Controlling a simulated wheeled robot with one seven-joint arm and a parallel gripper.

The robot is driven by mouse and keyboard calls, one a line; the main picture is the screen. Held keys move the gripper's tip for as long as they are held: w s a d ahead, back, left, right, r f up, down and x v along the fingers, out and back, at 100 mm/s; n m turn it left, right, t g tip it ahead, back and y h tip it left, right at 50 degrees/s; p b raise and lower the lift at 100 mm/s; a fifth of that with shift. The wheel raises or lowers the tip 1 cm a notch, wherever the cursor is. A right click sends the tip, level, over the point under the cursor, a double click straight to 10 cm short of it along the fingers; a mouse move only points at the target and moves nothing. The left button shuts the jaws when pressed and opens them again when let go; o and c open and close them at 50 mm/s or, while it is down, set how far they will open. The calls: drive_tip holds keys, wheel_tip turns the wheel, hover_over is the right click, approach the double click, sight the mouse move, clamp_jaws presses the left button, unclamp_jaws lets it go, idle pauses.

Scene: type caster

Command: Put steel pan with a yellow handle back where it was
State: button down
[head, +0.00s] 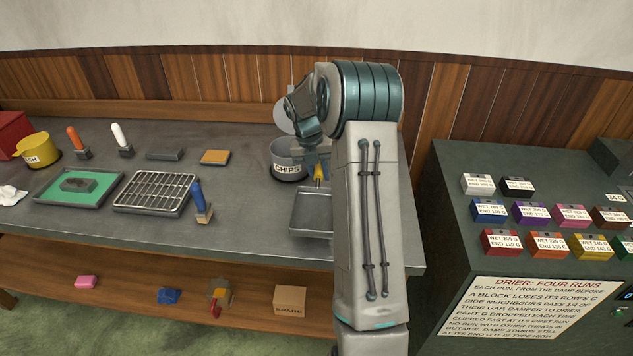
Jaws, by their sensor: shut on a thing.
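The steel pan (311,210) is a shallow grey rectangular pan at the right part of the bench, partly hidden behind my arm. Its yellow handle (319,172) points away toward the back of the bench. My gripper (318,163) is at this handle and shut on it; my arm hides much of the grip. I cannot tell whether the pan touches the bench top or is held just above it.
A grey bin marked CHIPS (287,170) stands close left of the handle. A wire rack (155,192), a blue-handled tool (201,203) and a green-lined tray (101,190) are further left. The drier cabinet (455,225) stands right, past the bench's end.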

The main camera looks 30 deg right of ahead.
sight(317, 183)
drive_tip(key=shift+w+f, duration=0.3)
drive_tip(key=shift+w, duration=0.1)
drive_tip(key=shift+f+p, duration=0.3)
drive_tip(key=shift+f, duration=1.65)
drive_tip(key=c, duration=1.2)
unclamp_jaws()
drive_tip(key=shift+f, duration=0.1)
